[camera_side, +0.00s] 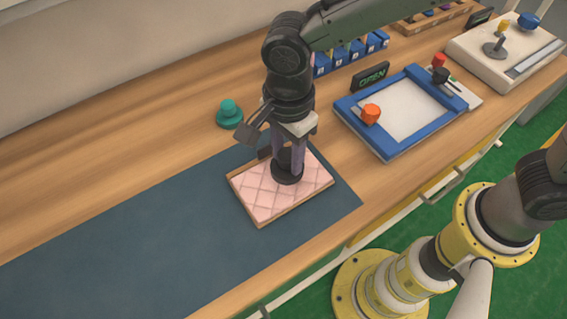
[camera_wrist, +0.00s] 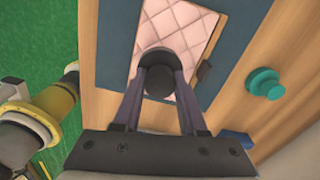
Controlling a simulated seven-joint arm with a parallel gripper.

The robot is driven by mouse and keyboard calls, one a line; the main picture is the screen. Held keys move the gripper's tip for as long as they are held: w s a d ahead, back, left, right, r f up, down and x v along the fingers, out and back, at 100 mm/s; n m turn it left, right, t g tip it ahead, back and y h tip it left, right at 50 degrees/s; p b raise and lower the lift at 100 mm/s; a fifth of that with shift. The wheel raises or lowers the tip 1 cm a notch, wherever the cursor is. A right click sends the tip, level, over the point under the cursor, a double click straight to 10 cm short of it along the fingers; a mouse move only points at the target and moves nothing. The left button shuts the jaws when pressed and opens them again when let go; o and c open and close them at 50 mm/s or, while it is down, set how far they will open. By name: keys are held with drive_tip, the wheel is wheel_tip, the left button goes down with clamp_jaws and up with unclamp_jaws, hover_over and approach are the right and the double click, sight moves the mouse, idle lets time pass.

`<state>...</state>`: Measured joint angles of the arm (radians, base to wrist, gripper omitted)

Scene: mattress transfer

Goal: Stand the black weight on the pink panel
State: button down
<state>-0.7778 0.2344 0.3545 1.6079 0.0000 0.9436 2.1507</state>
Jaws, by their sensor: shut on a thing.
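The pink quilted panel (camera_side: 258,193) lies on the dark blue mat at the middle of the side view, and it also shows at the top of the wrist view (camera_wrist: 178,26). The black weight (camera_side: 287,172) is upright at the panel's upper right part, with its base at the panel surface. I cannot tell whether it rests there or hangs just above. My gripper (camera_side: 288,158) points down from above, shut on the weight's upper part. In the wrist view the two fingers hold the weight (camera_wrist: 160,76) from both sides.
A teal knob (camera_side: 229,113) stands on the wood behind the panel. A blue-framed tray (camera_side: 390,151) with an orange knob (camera_side: 371,113) is to the right, beside an "OPEN" sign (camera_side: 370,77). Blue bins (camera_side: 350,55) stand behind. The mat (camera_side: 130,245) is clear to the left.

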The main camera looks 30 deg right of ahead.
sight(283, 168)
drive_tip(key=shift+w+a+f, duration=0.15)
drive_tip(key=shift+f, duration=0.85)
drive_tip(key=shift+w+a+f, duration=0.1)
drive_tip(key=shift+w+f, duration=0.05)
drive_tip(key=shift+f, duration=0.8)
drive_tip(key=shift+f, duration=0.15)
drive_tip(key=shift+c, duration=2.3)
unclamp_jaws()
wheel_tip(283, 168, up, 12)
drive_tip(key=shift+r, duration=0.15)
